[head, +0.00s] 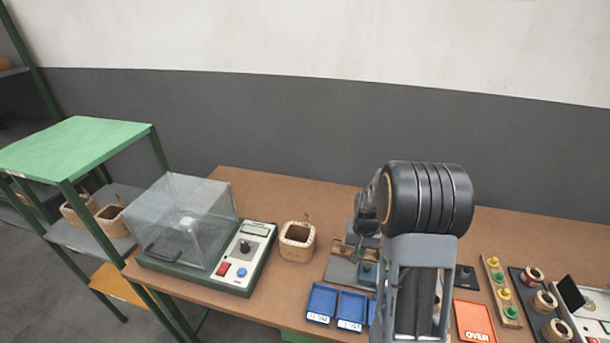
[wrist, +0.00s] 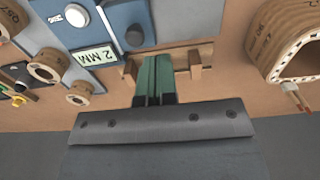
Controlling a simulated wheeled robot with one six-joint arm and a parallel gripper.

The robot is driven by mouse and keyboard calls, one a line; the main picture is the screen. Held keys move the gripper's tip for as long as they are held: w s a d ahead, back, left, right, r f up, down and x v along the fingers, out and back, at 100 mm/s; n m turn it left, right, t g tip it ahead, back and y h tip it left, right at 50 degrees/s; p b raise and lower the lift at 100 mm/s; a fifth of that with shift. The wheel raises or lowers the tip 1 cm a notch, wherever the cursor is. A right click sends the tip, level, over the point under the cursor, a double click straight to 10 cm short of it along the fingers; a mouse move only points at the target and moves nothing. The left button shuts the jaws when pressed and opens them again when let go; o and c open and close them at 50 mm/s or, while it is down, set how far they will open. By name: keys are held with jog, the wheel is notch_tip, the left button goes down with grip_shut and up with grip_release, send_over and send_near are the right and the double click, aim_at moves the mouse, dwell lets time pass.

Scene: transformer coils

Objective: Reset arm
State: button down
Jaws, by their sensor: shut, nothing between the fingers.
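My gripper (wrist: 153,78) shows in the wrist view with its green fingers together and nothing between them. It hangs above the brown table. In the head view my arm stands over the middle of the table and hides the gripper. A large tan coil (head: 297,241) stands on the table right of the clear-covered tester (head: 190,235); a large coil (wrist: 290,50) also shows at the right of the wrist view, apart from the fingers.
Blue trays (head: 321,303), an orange tray (head: 474,321) marked OVER and several small coils (head: 544,301) lie around and right of my arm. A green shelf (head: 75,145) with coils stands at the left. Bare table (head: 270,195) lies toward the wall.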

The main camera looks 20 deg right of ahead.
jog(key=s+a+r+n+t, duration=0.2)
jog(key=s+a+r+n, duration=0.1)
jog(key=s+a+r, duration=0.4)
jog(key=s+a+r+n+t, duration=0.2)
jog(key=s+a+r, duration=0.4)
jog(key=r, duration=0.6)
jog(key=shift+s+a+r+n+t, duration=0.3)
jog(key=shift+s+a+n, duration=0.05)
jog(key=shift+n, duration=0.05)
